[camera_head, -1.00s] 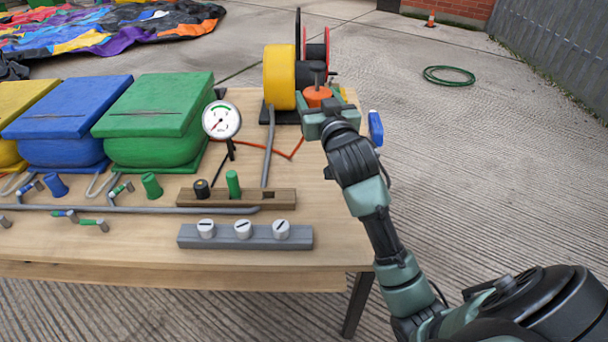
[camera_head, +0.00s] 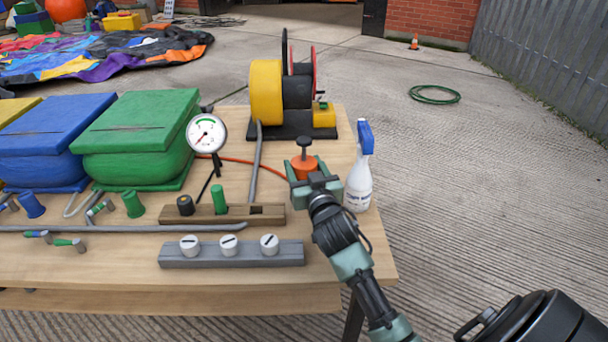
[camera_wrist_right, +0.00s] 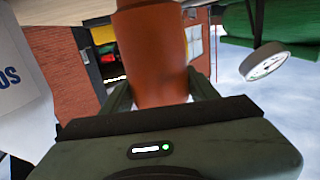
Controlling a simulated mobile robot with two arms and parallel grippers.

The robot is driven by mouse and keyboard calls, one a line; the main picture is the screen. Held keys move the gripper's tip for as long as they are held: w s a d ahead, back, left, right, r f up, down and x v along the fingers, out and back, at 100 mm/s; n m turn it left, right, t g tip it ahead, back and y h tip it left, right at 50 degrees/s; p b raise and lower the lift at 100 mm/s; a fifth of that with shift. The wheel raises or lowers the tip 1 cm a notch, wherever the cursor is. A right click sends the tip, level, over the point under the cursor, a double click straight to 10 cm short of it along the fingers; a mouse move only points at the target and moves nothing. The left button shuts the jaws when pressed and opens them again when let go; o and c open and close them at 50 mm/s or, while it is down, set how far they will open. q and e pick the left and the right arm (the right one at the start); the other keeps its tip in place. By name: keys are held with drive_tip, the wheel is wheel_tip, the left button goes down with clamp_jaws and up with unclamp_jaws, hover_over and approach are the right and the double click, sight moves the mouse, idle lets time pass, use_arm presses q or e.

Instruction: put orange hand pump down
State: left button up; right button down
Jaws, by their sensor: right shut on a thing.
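The orange hand pump (camera_head: 305,168) has an orange body and a dark T-shaped handle on top. It stands upright near the right part of the wooden table (camera_head: 330,262), left of the spray bottle. My right gripper (camera_head: 304,180) is shut around its body from the front. In the right wrist view the orange pump body (camera_wrist_right: 152,55) fills the middle, between the fingers of my right gripper (camera_wrist_right: 160,92). Whether the pump's base touches the table is hidden behind the gripper. My left gripper is not in view.
A white spray bottle with a blue head (camera_head: 359,185) stands close right of the pump. A yellow blower (camera_head: 267,92) on a black base is behind. A gauge (camera_head: 206,133), a wooden plug rack (camera_head: 222,217) and a grey block with white knobs (camera_head: 230,254) stand left.

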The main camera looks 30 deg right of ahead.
drive_tip(key=shift+f, duration=0.5)
drive_tip(key=shift+c, duration=2.1)
unclamp_jaws()
drive_tip(key=shift+f, duration=0.1)
drive_tip(key=shift+s+a, duration=0.1)
drive_tip(key=shift+s, duration=0.15)
drive_tip(key=p+v, duration=0.1)
drive_tip(key=v, duration=1)
drive_tip(key=shift+s+a, duration=0.1)
drive_tip(key=shift+s, duration=0.15)
